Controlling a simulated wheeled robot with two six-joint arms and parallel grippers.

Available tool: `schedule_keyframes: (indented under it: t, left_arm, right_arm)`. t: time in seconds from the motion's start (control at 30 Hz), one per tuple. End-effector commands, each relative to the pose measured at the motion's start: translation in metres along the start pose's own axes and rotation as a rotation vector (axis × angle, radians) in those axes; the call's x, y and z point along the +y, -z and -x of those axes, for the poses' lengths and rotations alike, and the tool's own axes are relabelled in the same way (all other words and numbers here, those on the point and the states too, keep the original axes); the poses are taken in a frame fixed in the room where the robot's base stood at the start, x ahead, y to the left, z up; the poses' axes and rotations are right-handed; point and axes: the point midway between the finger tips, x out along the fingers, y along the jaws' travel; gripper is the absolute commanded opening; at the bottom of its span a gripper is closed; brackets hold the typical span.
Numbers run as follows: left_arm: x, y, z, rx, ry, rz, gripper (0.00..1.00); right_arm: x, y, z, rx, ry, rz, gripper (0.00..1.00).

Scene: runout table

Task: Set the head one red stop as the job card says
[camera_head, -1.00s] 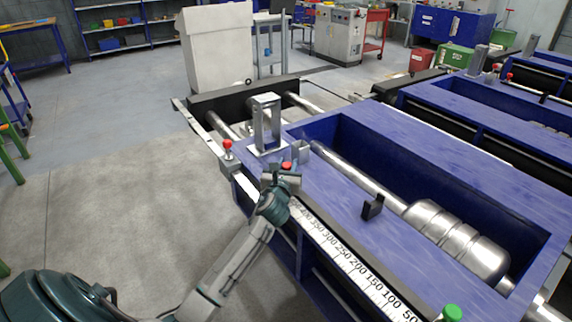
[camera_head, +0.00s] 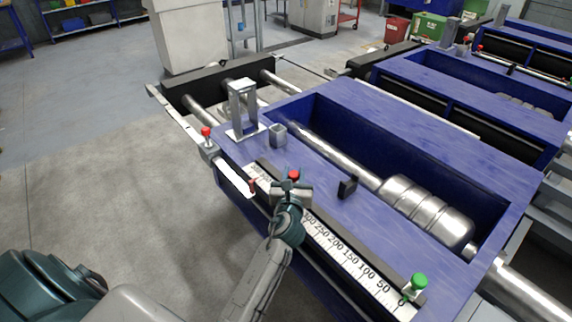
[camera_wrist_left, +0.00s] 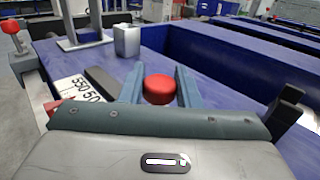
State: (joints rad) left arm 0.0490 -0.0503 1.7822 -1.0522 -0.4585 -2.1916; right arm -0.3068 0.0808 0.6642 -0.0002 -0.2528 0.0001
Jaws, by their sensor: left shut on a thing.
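My left gripper (camera_head: 292,184) is shut on a stop with a round red knob (camera_head: 293,175), over the white number scale (camera_head: 350,262) on the blue table's front edge. In the left wrist view the red knob (camera_wrist_left: 159,89) sits between the two fingers (camera_wrist_left: 160,86). The stop's lower part is hidden by the gripper. The number 300 is the nearest clear one on its right; 550 shows on its left. A green-knobbed stop (camera_head: 416,282) stands near the 0 end. My right gripper is not in view.
Another red knob (camera_head: 206,132) stands on the rail at the table's left end. A small red piece (camera_head: 252,186) is by the scale's high end. A metal frame (camera_head: 243,108), a grey block (camera_head: 278,134) and a black bracket (camera_head: 347,187) stand on the blue table (camera_head: 330,160).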

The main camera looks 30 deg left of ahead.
Motion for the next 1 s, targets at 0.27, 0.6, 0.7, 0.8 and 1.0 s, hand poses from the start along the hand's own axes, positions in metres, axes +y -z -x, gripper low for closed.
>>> schedule_keyframes:
  t: [0.27,0.6,0.7,0.8,1.0]
  left_arm:
    - [-0.007,0.000,0.006,-0.001,0.000,0.001,0.00]
    - [-0.006,0.000,0.006,-0.001,0.000,0.000,0.50]
    - [-0.006,0.000,0.006,0.000,0.000,0.000,0.50]
    - [-0.006,0.000,0.006,0.000,0.000,0.000,0.50]
    - [-0.006,0.000,0.017,0.003,0.000,-0.001,0.50]
  right_arm:
    - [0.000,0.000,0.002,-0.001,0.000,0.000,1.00]
    - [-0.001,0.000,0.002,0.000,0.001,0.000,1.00]
    - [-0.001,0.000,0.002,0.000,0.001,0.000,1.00]
    - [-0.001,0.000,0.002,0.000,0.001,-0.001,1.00]
    - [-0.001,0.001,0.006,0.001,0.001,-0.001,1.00]
